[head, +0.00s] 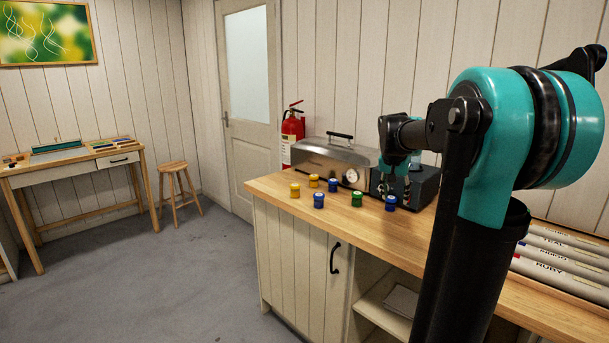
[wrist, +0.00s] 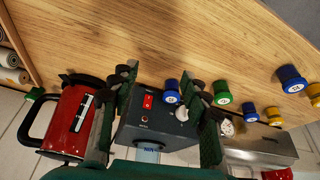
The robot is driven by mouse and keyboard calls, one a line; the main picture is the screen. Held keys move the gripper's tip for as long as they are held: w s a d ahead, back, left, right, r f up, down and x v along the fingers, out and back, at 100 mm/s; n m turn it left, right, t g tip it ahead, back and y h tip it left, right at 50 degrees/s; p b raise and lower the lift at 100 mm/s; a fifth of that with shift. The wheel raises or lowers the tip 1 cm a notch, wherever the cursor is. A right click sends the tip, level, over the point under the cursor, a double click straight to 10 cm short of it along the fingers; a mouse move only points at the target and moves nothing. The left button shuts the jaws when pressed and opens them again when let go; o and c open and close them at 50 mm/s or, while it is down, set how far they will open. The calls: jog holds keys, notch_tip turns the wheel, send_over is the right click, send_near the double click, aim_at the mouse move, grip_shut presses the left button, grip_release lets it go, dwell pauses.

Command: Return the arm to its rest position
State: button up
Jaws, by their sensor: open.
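My arm rises at the right of the head view and bends toward the counter (head: 300,190). My gripper (wrist: 160,85) is open in the wrist view, its two dark fingers apart. In that view a blue jar (wrist: 171,92) shows between the fingers. In the head view my gripper hangs in front of the dark box (head: 424,190) and is partly unclear against it. I see nothing held in it.
Small jars stand on the counter: yellow (head: 295,190), green (head: 357,199) and blue (head: 319,200). A steel steamer (head: 325,158) stands behind them. A red kettle (wrist: 75,118) is beside the box. Labelled rolls (head: 570,262) lie at the right.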

jog(key=s+a+f+n+y, duration=0.1)
jog(key=s+a+f+n, duration=0.2)
jog(key=s+f, duration=0.8)
jog(key=s+a+f+n+y, duration=0.1)
jog(key=s+a+f+n, duration=0.2)
jog(key=s+a+f, duration=0.4)
jog(key=s+f, duration=0.5)
jog(key=s, duration=0.6)
jog(key=shift+f+n+y, duration=0.3)
jog(key=shift+n, duration=0.1)
